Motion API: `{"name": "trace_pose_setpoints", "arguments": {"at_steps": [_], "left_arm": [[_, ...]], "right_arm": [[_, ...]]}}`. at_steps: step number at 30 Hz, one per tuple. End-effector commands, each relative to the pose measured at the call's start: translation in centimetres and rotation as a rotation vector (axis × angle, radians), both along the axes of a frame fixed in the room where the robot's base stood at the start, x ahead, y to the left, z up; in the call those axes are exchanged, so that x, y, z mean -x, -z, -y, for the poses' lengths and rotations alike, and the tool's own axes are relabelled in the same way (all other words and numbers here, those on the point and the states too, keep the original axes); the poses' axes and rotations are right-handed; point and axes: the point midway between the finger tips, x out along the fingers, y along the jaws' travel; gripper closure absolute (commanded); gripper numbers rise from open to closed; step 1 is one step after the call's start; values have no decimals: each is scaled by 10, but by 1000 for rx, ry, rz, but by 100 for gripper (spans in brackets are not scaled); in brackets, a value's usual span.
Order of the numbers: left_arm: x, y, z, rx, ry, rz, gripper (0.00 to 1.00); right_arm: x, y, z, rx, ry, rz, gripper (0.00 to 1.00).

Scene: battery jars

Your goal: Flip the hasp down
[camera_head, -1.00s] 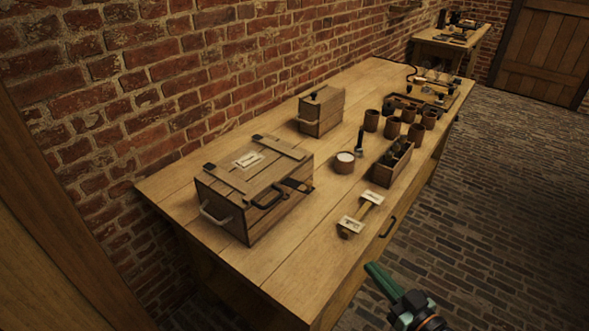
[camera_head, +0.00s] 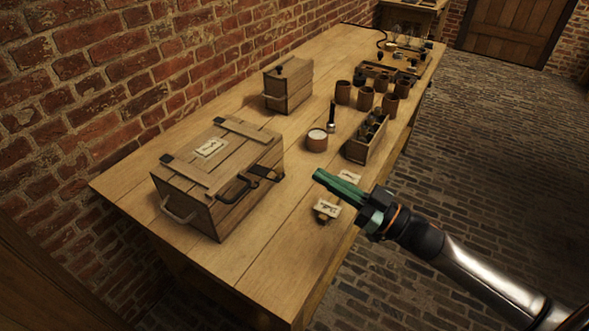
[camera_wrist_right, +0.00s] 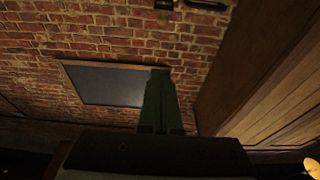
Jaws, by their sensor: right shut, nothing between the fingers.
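A wooden chest (camera_head: 218,178) with a closed lid stands on the near left part of the workbench. The dark hasp (camera_head: 264,173) is on the upper right part of its front face, beside a dark handle (camera_head: 236,189); its exact position is too small to tell. My right gripper (camera_head: 318,175), with green fingers, is shut and empty, above the bench's front edge to the right of the chest and apart from it. Its green fingers also show in the right wrist view (camera_wrist_right: 161,100), pointing at a brick wall. My left gripper is not in view.
The workbench (camera_head: 262,240) has clear room in front of the chest. A smaller wooden box (camera_head: 287,88), a round pot (camera_head: 317,140), a crate of bottles (camera_head: 358,149) and several brown jars (camera_head: 365,98) stand farther back. Small labelled pieces (camera_head: 327,208) lie under my right gripper.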

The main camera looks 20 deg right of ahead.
Motion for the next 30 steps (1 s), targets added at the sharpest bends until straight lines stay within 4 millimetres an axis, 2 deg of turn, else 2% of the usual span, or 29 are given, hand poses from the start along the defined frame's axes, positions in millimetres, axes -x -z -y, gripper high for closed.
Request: {"name": "trace_pose_setpoints", "arguments": {"at_steps": [7, 20, 24, 30], "left_arm": [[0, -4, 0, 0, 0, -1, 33], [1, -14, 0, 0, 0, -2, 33], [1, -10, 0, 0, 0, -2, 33], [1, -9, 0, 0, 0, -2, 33]], "right_arm": [[-19, -8, -15, -1, -1, 4, 100], [-75, -25, -58, -2, 1, 4, 100], [-75, 0, -58, -2, 2, -5, 100], [-73, 16, -57, -1, 1, -3, 100]]}}
